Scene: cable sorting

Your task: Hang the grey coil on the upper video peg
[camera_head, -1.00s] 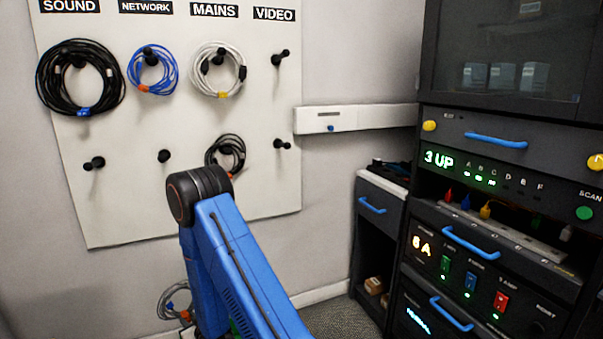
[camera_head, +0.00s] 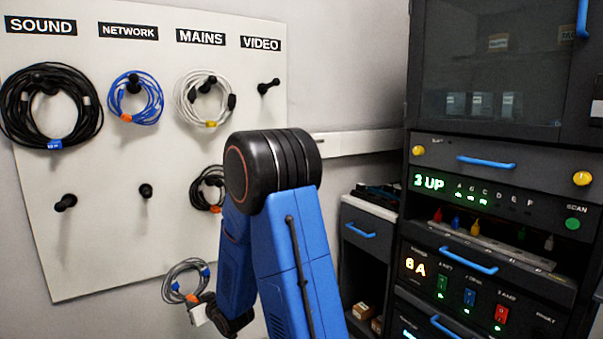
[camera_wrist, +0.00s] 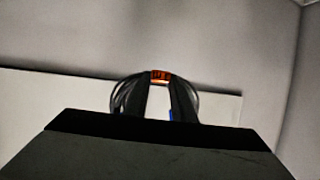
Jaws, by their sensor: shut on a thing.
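In the wrist view my gripper (camera_wrist: 161,88) is shut on the coil at the orange band (camera_wrist: 160,76), and grey loops of the coil (camera_wrist: 119,96) spread to both sides of the fingers. The upper video peg (camera_head: 268,87) is black and bare, under the VIDEO label (camera_head: 260,43). The coil is well below it and to its left in the picture. My arm hides the lower video peg.
The white board (camera_head: 100,245) also bears a black coil (camera_head: 14,120), a blue coil (camera_head: 113,100) and a white coil (camera_head: 180,95) on upper pegs. A small dark coil (camera_head: 203,190) hangs lower, partly behind my arm. A rack (camera_head: 408,235) stands at the right.

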